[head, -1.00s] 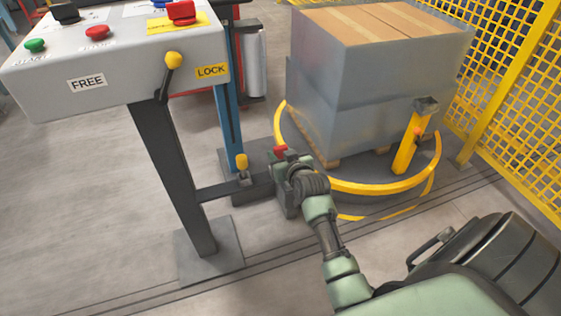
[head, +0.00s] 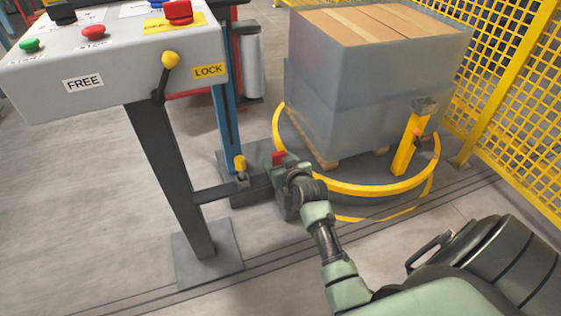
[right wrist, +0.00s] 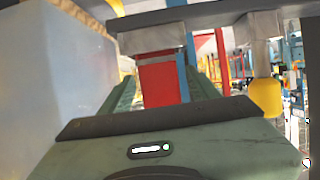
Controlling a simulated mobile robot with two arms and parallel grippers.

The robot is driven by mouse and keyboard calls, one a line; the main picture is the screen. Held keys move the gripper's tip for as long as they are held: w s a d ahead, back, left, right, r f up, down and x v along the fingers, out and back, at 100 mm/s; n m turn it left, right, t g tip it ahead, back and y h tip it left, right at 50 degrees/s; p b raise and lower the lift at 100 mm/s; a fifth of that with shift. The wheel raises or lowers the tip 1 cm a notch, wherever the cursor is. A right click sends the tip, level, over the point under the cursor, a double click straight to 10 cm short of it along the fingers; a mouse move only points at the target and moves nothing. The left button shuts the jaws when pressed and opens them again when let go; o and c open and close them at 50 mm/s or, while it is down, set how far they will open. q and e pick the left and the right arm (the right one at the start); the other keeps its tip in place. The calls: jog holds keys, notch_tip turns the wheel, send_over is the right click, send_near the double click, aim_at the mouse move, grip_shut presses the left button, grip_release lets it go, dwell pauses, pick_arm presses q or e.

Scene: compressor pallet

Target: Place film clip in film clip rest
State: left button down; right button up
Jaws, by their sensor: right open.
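A red film clip (head: 279,158) shows at the tip of my right gripper (head: 281,167) in the head view. In the right wrist view, the red clip (right wrist: 162,82) is upright against a grey block (right wrist: 152,37) on the dark bar, which looks like the film clip rest. My right gripper's fingers (right wrist: 162,92) stand open on either side of the clip. Whether the clip is fully seated in the block cannot be told. My left gripper is out of view.
The control box (head: 120,75) on its dark post (head: 175,170) stands to the left. A wrapped pallet load (head: 375,95) sits inside a yellow ring (head: 375,190) at the right. Yellow mesh fencing (head: 505,80) stands behind it. Open floor lies at the left.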

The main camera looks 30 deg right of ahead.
jog(key=p+v, duration=0.1)
jog(key=v, duration=0.3)
jog(key=shift+r+p, duration=0.2)
jog(key=shift+p, duration=0.15)
jog(key=p, duration=0.2)
send_near(280, 161)
jog(key=s, duration=0.1)
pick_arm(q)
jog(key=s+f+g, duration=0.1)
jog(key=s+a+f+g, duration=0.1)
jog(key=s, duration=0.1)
pick_arm(e)
jog(key=s+a+f+n+g+y, duration=0.1)
jog(key=s+a+f+n+g, duration=0.1)
jog(key=s+a, duration=0.5)
jog(key=s+a+f+n+g+y, duration=0.2)
jog(key=s+a+f+g, duration=0.3)
jog(key=s, duration=1)
jog(key=a+g, duration=0.2)
jog(key=shift+s+a+n+g, duration=0.25)
jog(key=shift+a+n+g, duration=0.05)
jog(key=shift+a+n, duration=0.1)
